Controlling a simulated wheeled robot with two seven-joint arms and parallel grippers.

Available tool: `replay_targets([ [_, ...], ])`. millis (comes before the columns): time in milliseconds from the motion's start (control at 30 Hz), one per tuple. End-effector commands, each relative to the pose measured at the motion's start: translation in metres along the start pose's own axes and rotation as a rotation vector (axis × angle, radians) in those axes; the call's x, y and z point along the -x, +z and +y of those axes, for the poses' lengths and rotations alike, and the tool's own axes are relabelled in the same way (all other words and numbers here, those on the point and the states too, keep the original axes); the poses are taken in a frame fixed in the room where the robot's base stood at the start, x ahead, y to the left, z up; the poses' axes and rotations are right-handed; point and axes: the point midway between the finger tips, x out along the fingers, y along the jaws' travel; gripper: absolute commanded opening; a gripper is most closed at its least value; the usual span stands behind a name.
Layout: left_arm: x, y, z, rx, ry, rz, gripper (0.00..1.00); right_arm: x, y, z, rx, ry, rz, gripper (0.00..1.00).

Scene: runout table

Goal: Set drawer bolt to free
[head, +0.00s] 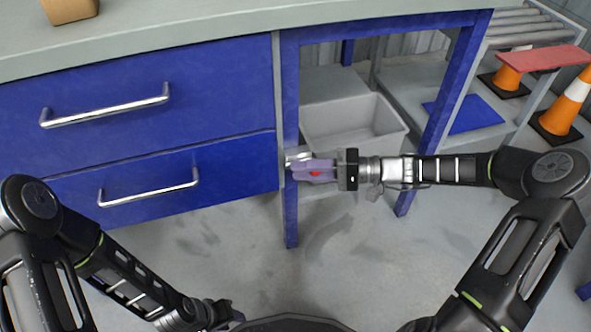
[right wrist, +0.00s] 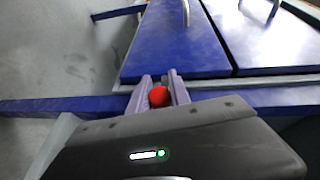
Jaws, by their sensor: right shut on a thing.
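The drawer bolt shows as a small metal piece (head: 297,156) on the blue post beside the drawers, with a red knob (head: 316,173). The red knob also shows in the right wrist view (right wrist: 159,97), between the two purple fingers. My right gripper (head: 308,170) is shut on this knob. The fingers hide much of the bolt, so I cannot tell its exact position. The upper drawer (head: 220,115) and lower drawer (head: 235,172) look closed. My left gripper (head: 232,316) is low at the bottom edge, away from the drawers, mostly hidden, its jaws unclear.
Silver handles (head: 105,108) stick out from the drawer fronts. A grey bin (head: 355,135) stands on the shelf behind my right gripper. Traffic cones (head: 562,108) and a roller conveyor (head: 520,33) are at the right. The floor in front is clear.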

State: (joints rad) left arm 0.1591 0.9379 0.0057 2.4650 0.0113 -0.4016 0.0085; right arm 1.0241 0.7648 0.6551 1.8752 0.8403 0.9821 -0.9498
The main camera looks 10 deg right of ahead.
Motion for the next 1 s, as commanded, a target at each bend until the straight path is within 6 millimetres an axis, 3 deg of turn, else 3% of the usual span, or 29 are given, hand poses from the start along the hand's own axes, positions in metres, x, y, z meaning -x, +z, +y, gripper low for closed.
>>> replay_targets([
  [133, 0.000, 0.000, 0.000, 0.000, 0.000, 0.000, 0.36, 0.004, -0.003, 0.003, 0.002, 0.010, 0.010, 0.00],
  [167, 0.000, 0.000, 0.000, 0.000, 0.000, 0.000, 0.36, 0.004, -0.003, 0.003, 0.002, 0.010, 0.010, 0.25],
  [400, 0.000, 0.000, 0.000, 0.000, 0.000, 0.000, 0.36, 0.002, -0.002, 0.002, 0.001, 0.006, 0.007, 0.44],
  [767, 0.003, 0.000, 0.001, 0.000, 0.000, -0.001, 0.36, 0.007, -0.002, 0.000, 0.000, 0.004, 0.007, 0.44],
  [1000, 0.016, 0.001, 0.005, 0.000, 0.000, -0.007, 0.36, 0.041, -0.003, -0.001, 0.000, 0.006, 0.010, 0.44],
])
